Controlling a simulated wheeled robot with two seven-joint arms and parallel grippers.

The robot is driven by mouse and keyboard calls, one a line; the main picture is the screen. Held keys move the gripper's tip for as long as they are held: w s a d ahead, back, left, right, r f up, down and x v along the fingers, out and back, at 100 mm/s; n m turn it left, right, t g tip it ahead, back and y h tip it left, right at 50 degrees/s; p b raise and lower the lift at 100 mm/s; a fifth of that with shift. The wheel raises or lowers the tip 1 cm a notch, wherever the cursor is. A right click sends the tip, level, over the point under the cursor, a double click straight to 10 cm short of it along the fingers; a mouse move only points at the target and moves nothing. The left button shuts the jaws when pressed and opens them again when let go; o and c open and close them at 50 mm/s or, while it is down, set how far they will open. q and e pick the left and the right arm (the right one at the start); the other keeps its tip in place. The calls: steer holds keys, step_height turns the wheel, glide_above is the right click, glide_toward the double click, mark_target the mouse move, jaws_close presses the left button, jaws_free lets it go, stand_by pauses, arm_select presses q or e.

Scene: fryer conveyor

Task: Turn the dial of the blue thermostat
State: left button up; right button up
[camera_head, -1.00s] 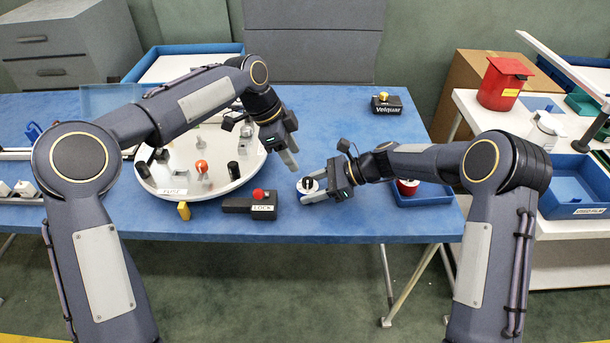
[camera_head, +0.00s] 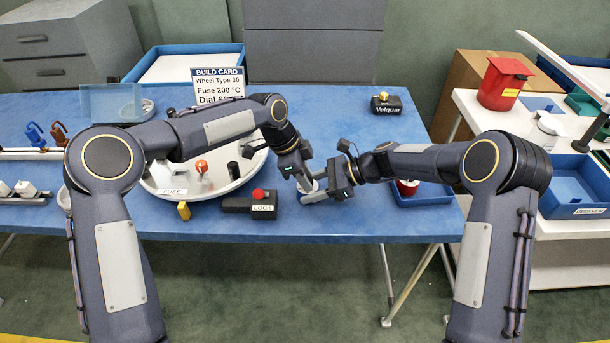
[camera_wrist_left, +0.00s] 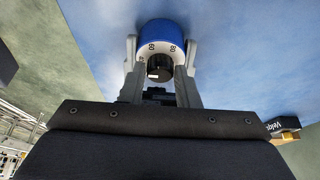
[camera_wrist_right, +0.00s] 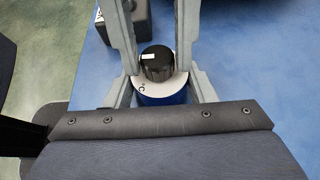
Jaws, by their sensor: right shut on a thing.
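The blue thermostat (camera_wrist_left: 163,28) has a round blue body, a white face with numbers and a black dial knob (camera_wrist_right: 157,62) with a white mark. My left gripper (camera_head: 306,184) comes from the opposite side and above. Its fingers are apart, one on each side of the knob, with small gaps showing in the wrist views.
A build card (camera_head: 219,85) stands behind my left arm; its Dial line is partly hidden. A round white board (camera_head: 215,190) with several parts and a LOCK box (camera_head: 263,206) lie left of the thermostat. A blue tray (camera_head: 425,197) is to the right.

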arm_select(q)
steer(key=c, duration=0.6)
steer(key=shift+o, duration=0.2)
steer(key=m+g, duration=0.1)
steer(key=m, duration=0.2)
steer(key=m+g, duration=0.1)
steer(key=m, duration=0.1)
steer(key=shift+w+d+m+y, duration=0.1)
steer(key=shift+w+m+y, duration=0.1)
steer(key=shift+m+y, duration=0.15)
steer(key=m+g, duration=0.1)
steer(key=m, duration=0.2)
steer(key=m+y, duration=0.1)
steer(key=m, duration=0.2)
steer(key=shift+w+g+y, duration=0.1)
steer(key=shift+g+y, duration=0.15)
steer(key=shift+g, duration=0.15)
steer(key=o, duration=1)
